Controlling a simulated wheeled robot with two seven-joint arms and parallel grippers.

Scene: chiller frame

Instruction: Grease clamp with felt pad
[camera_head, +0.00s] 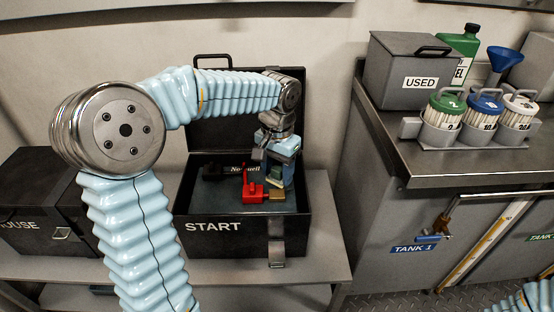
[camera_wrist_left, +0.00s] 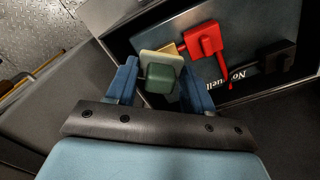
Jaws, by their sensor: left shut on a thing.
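My left gripper (camera_head: 281,166) reaches down into the open black START box (camera_head: 213,227). In the left wrist view its two blue fingers (camera_wrist_left: 160,78) are shut on a green block with a cream layer (camera_wrist_left: 162,76), which looks like the felt pad. The fingers partly hide it. A brass clamp-like fitting with a blue part (camera_head: 436,229) is on the front of the bench at the TANK 1 label; I cannot tell for sure that it is the clamp. My right gripper is out of view.
A red piece (camera_wrist_left: 206,40), a tan block (camera_wrist_left: 166,49) and a black piece (camera_wrist_left: 275,58) lie in the box near my fingers. The box walls and raised lid surround the gripper. On the steel bench stand a USED box (camera_head: 405,85) and a rack of jars (camera_head: 447,131).

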